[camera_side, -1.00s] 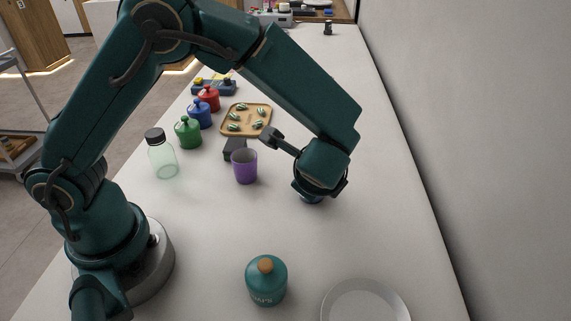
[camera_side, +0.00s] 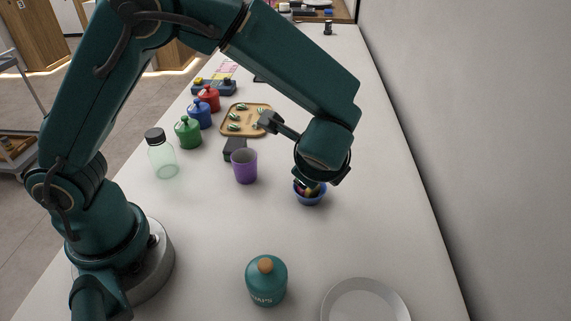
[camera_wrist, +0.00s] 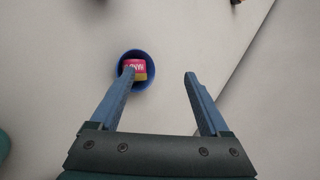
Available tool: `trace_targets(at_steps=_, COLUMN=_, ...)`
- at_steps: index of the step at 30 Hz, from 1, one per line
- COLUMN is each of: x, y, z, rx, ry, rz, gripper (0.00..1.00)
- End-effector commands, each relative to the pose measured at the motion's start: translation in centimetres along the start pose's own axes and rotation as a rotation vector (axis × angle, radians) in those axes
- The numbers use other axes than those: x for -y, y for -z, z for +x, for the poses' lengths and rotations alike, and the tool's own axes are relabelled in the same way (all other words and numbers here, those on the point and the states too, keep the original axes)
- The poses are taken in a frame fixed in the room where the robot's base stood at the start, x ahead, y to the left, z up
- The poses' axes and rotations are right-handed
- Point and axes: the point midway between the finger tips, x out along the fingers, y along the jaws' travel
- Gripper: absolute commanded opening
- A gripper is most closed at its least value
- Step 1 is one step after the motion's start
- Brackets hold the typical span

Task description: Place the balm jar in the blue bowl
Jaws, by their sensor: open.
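The blue bowl (camera_side: 310,197) stands on the counter below my gripper in the side view. The balm jar (camera_wrist: 138,68), pink with lettering and a yellowish band, lies inside the blue bowl (camera_wrist: 121,70) in the wrist view. The jar also shows in the side view (camera_side: 308,190), partly hidden by the bowl's rim and my gripper. My gripper (camera_wrist: 160,74) is open, with nothing between its fingers. The left fingertip overlaps the bowl in the wrist view, and I see no contact with the jar.
A purple cup (camera_side: 244,167) stands left of the bowl. A teal jar (camera_side: 266,281) and a white plate (camera_side: 366,304) are nearer the camera. A wooden tray (camera_side: 232,131), a glass bottle (camera_side: 162,155) and coloured jars (camera_side: 188,132) stand farther back. Counter right of the bowl is clear.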

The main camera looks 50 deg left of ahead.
Motion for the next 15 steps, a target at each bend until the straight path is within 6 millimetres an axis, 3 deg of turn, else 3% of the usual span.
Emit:
trace_targets(at_steps=7, x=2.0, y=-1.4, z=-2.6, rx=-0.001, ry=0.003, rz=-0.004, gripper=0.8)
trace_targets(at_steps=15, x=2.5, y=-1.8, z=-3.4, rx=0.001, ry=-0.001, rz=0.0, gripper=0.8)
